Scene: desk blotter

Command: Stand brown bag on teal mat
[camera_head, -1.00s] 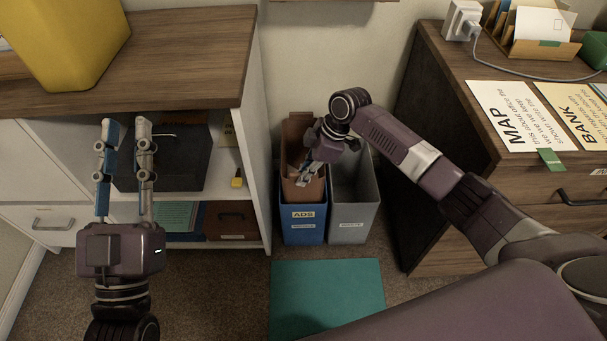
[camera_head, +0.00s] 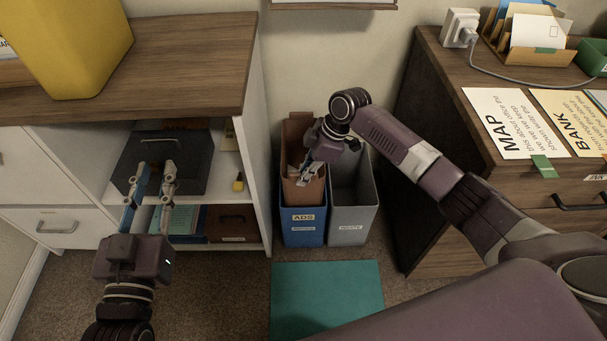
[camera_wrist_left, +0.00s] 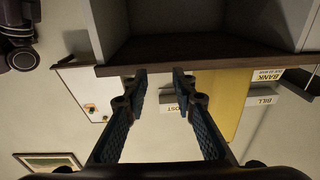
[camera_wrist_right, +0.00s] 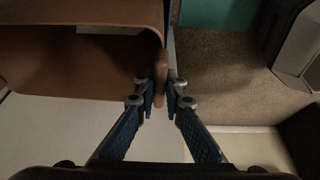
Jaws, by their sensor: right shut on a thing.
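The brown bag (camera_head: 296,132) is in the blue bin labelled ADS (camera_head: 303,228), its upper part rising above the rim. My right gripper (camera_head: 305,180) reaches down into the bag's top. In the right wrist view its fingers (camera_wrist_right: 162,88) are shut on the edge of the bag (camera_wrist_right: 95,65). The bag's bottom is hidden in the bin. The teal mat (camera_head: 325,290) lies flat and bare on the carpet in front of the bins; its corner also shows in the right wrist view (camera_wrist_right: 215,12). My left gripper (camera_head: 155,170) is open and empty before the shelf.
A grey bin (camera_head: 350,215) stands right beside the blue one. The shelf unit (camera_head: 262,150) is close on the left, with a dark box (camera_head: 190,160) inside. A wooden desk (camera_head: 440,150) stands on the right. My own purple body covers the mat's lower right part.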

